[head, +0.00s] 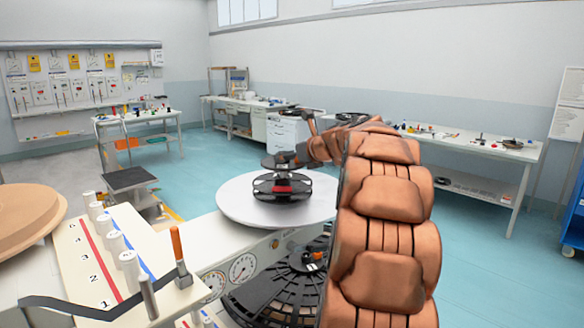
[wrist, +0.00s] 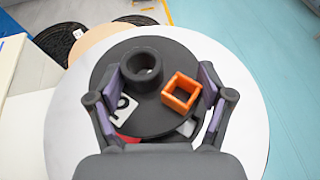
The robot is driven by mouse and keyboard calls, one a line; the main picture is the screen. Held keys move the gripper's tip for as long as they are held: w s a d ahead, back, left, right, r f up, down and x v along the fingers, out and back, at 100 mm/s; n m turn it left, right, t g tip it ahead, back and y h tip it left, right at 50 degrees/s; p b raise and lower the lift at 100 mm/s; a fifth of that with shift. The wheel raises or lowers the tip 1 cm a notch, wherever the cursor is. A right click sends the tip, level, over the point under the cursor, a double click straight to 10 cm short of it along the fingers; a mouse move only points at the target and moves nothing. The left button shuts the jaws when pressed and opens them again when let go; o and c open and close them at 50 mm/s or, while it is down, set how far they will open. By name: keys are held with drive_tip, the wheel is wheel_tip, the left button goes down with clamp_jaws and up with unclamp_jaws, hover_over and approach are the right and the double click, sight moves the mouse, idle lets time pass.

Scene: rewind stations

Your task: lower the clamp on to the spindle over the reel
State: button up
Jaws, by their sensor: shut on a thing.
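The clamp is a dark round disc (wrist: 150,118) with a black hollow collar (wrist: 141,67), an orange square frame (wrist: 181,92) and a white tag on top. My gripper (wrist: 162,90) is shut on it, with one finger at each side. In the head view the clamp (head: 277,161) is held roughly level above the reel (head: 283,187), with a small gap between them. The reel has black flanges and a red part, and lies on a round white platter (head: 240,205). The spindle is hidden or too small to make out.
A panel with dials (head: 243,267) stands below the platter. A numbered white board with pegs (head: 110,255) and an orange-handled lever (head: 178,250) are at the left. Black slotted discs (head: 270,298) lie low in front. Benches line the walls; blue floor is open at the right.

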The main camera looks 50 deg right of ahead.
sight(292, 167)
drive_tip(key=shift+f, duration=1.65)
drive_tip(key=shift+f, duration=0.2)
drive_tip(key=o, duration=1.3)
drive_tip(key=shift+r, duration=0.15)
drive_tip(key=b+v, duration=0.1)
drive_tip(key=v, duration=1.1)
drive_tip(key=shift+r, duration=0.1)
